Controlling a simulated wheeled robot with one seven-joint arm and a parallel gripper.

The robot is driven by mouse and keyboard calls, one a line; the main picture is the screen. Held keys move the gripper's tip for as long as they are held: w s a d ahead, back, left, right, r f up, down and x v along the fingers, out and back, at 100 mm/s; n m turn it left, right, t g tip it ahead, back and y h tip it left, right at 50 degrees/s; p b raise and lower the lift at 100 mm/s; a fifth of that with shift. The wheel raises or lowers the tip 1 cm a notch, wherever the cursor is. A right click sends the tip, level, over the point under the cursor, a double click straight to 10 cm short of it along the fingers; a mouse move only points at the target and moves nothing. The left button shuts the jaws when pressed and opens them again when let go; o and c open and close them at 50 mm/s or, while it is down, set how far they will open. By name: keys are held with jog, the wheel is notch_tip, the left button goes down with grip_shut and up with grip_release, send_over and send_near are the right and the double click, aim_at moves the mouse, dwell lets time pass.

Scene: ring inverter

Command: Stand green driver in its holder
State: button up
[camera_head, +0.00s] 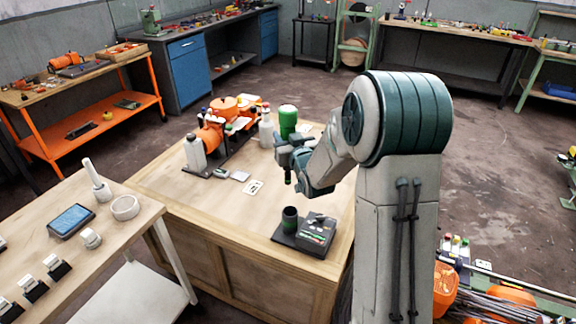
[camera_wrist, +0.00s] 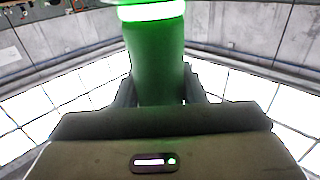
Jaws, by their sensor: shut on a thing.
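The green driver (camera_head: 288,118) is upright in my gripper (camera_head: 288,148), with its thick green handle above the fingers and a dark lower end (camera_head: 287,179) below them. In the wrist view the green handle (camera_wrist: 155,65) stands between the two fingers (camera_wrist: 158,92), which are shut on it. The holder looks to be the dark round cup (camera_head: 290,217) on a dark base at the front of the wooden bench. The driver is above and behind this cup, apart from it. The inside of the cup is too small to make out.
A black box with small lights (camera_head: 318,232) stands right beside the cup. Orange machinery (camera_head: 222,118) and a white bottle (camera_head: 195,152) stand at the bench's back left. A white card (camera_head: 253,187) lies mid-bench. The wooden top (camera_head: 215,205) left of the cup is clear.

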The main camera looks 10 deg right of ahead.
jog(key=shift+w+d+f+n+y+b, duration=0.1)
jog(key=shift+f+n+y+b, duration=0.25)
jog(key=shift+f+b, duration=1.25)
jog(key=shift+w+f+n+y+b, duration=0.15)
jog(key=shift+y+b, duration=0.3)
jog(key=shift+b, duration=2.45)
jog(key=b, duration=0.2)
jog(key=shift+s+f+b, duration=0.15)
jog(key=shift+f+b, duration=0.15)
jog(key=shift+d+b, duration=0.15)
jog(key=shift+b, duration=0.5)
jog(key=shift+s+b, duration=0.15)
jog(key=shift+b, duration=0.2)
notch_tip(320, 180, down, 17)
jog(key=b, duration=1.5)
jog(key=shift+r, duration=0.2)
jog(key=shift+f+b, duration=0.25)
jog(key=shift+b, duration=0.05)
